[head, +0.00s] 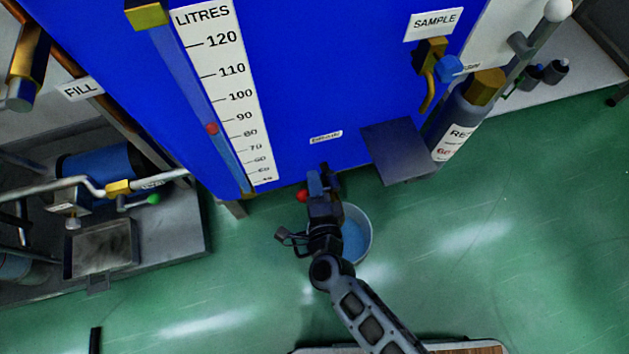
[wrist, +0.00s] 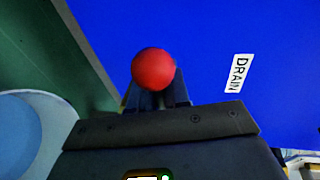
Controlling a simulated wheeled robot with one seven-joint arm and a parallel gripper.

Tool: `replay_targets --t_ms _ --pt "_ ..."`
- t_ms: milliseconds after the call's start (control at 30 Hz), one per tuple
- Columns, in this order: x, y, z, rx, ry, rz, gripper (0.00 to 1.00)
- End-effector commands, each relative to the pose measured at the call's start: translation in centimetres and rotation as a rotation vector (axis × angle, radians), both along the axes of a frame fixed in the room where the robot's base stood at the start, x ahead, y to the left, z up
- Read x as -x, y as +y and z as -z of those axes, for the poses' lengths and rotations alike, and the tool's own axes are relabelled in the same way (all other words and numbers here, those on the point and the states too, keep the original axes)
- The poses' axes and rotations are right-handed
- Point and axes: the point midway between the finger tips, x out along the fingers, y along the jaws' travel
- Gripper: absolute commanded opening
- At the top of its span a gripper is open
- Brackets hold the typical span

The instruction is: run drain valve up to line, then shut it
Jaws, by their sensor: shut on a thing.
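The drain valve's round red knob (head: 302,195) is at the lower front of the blue tank, and it shows large in the wrist view (wrist: 153,69). My gripper (head: 315,180) is shut on the drain valve handle, its fingers just under the knob in the wrist view (wrist: 156,98). The handle itself is mostly hidden. A white DRAIN label (wrist: 237,73) is on the tank. A sight tube (head: 190,80) runs beside the LITRES scale (head: 228,80). A red marker (head: 212,128) is on the tube near the 90 mark; the liquid level is hard to make out.
A round bucket (head: 370,238) with a blue inside stands on the green floor beneath my gripper, partly behind it. A dark flat plate (head: 397,150) juts from the tank at the right. A SAMPLE tap (head: 430,70) is above it. A pump bench (head: 150,220) is at the left.

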Motion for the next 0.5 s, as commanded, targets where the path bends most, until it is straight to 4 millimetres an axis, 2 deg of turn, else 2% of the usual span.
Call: replay_targets --t_ms 33,233,500 --pt "0.10 -0.03 0.20 0.003 0.003 -0.001 0.19" --pt "0.06 -0.03 0.14 0.002 0.003 -0.001 0.37" --pt "0.29 -0.07 0.02 0.001 0.003 -0.001 0.37"
